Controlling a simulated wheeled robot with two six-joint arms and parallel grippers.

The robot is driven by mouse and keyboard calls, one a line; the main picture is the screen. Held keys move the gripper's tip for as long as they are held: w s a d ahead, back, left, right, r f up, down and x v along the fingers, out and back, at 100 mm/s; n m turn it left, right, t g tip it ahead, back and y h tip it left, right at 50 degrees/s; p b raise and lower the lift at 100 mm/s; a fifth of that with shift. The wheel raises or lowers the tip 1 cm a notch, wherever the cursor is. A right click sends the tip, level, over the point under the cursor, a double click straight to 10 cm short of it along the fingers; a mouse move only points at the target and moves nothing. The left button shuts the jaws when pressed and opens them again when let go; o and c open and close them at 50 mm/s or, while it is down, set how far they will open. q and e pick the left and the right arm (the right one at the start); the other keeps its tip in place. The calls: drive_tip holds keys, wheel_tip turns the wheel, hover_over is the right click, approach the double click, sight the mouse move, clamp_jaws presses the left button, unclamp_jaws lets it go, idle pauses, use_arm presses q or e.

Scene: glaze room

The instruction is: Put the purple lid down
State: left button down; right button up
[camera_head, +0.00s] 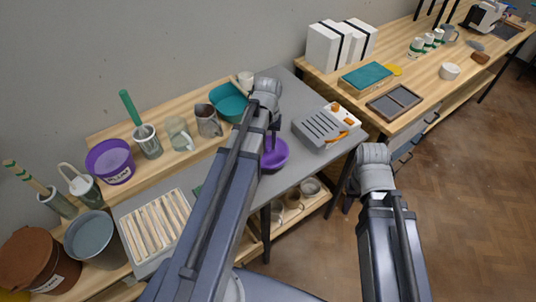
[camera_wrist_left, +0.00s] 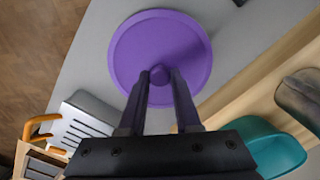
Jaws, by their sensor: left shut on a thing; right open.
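The purple lid (camera_head: 274,157) is over the grey part of the worktop, partly hidden by my left arm in the head view. In the left wrist view the lid (camera_wrist_left: 135,45) is a round disc with a knob in its middle. My left gripper (camera_wrist_left: 160,76) is shut on that knob. I cannot tell whether the lid touches the worktop. In the head view my left gripper (camera_head: 271,136) is mostly hidden by its own arm. A purple tub (camera_head: 110,165) with a label stands open on the left. My right gripper (camera_head: 348,204) is open and empty, off the worktop's right edge.
A teal bowl (camera_head: 228,103) stands behind the lid. A grey slotted device with orange parts (camera_head: 322,130) sits to its right. Jugs and a green-handled pot (camera_head: 149,145) line the back left. Bare grey worktop (camera_head: 290,92) shows behind the lid.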

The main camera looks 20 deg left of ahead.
sight(268, 145)
use_arm(q)
drive_tip(key=shift+f+b, duration=1.8)
drive_tip(key=shift+f, duration=0.25)
drive_tip(key=c, duration=0.6)
unclamp_jaws()
drive_tip(key=shift+r, duration=0.15)
wheel_tip(268, 145, up, 12)
drive_tip(key=p, duration=1.2)
drive_tip(key=shift+r, duration=0.2)
drive_tip(key=s+d+m, duration=0.3)
drive_tip(key=s+d, duration=0.3)
drive_tip(key=d, duration=0.4)
drive_tip(key=s+d+m+y, duration=0.1)
drive_tip(key=s+d+m, duration=0.2)
drive_tip(key=s+d, duration=0.3)
drive_tip(key=d, duration=0.4)
drive_tip(key=shift+d+m, duration=0.25)
drive_tip(key=shift+m, duration=0.05)
